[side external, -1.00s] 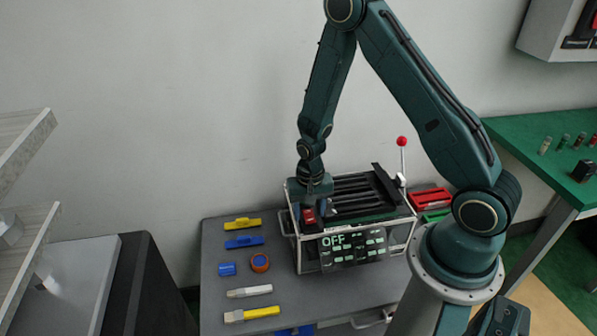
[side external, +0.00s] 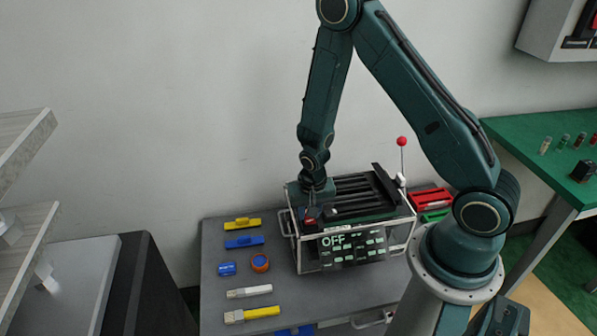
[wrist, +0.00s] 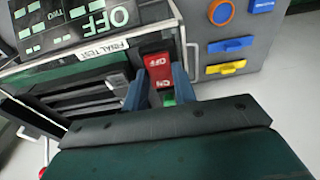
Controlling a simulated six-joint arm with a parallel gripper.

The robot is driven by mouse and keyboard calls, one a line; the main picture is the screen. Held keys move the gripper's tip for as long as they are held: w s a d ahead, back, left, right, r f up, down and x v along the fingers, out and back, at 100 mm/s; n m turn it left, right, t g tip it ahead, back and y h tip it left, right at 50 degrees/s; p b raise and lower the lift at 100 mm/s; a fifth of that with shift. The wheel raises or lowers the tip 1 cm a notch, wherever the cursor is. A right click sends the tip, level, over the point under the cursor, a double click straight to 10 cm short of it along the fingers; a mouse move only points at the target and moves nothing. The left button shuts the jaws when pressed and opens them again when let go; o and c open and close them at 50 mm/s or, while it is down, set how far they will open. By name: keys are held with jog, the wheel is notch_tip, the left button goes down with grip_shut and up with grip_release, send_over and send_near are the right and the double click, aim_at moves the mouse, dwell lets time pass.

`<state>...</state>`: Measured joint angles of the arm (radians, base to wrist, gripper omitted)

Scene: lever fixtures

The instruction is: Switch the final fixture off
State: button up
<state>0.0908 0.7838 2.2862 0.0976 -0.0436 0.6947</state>
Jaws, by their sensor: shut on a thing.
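The fixture (side external: 298,255) is a framed box on the grey table, with dark slats on top. Its front display (side external: 352,248) reads OFF, and the same display shows in the wrist view (wrist: 100,20). A "FINAL TEST" label (wrist: 103,49) is beside a red switch (wrist: 157,66) marked OFF and ON, with a bit of green at its ON end. My gripper (wrist: 158,84) has its blue fingers shut on the red switch, one on each side. In the side view my gripper (side external: 309,213) is at the box's front left corner and mostly hides the switch.
Left of the box lie a yellow piece (side external: 242,224), blue pieces, an orange-and-blue round piece (side external: 260,262) and pale and yellow blocks. A red-ball lever (side external: 402,142) rises at the box's back right. Red (side external: 430,197) and green pieces lie right of the box.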

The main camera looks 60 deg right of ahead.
jog(key=shift+s+a+t+h, duration=0.1)
jog(key=shift+s+t+h, duration=0.05)
jog(key=shift+t+h, duration=0.25)
jog(key=o, duration=1)
jog(key=v, duration=1.3)
jog(key=shift+r, duration=0.35)
jog(key=shift+s+a+r, duration=0.15)
jog(key=shift+a, duration=0.05)
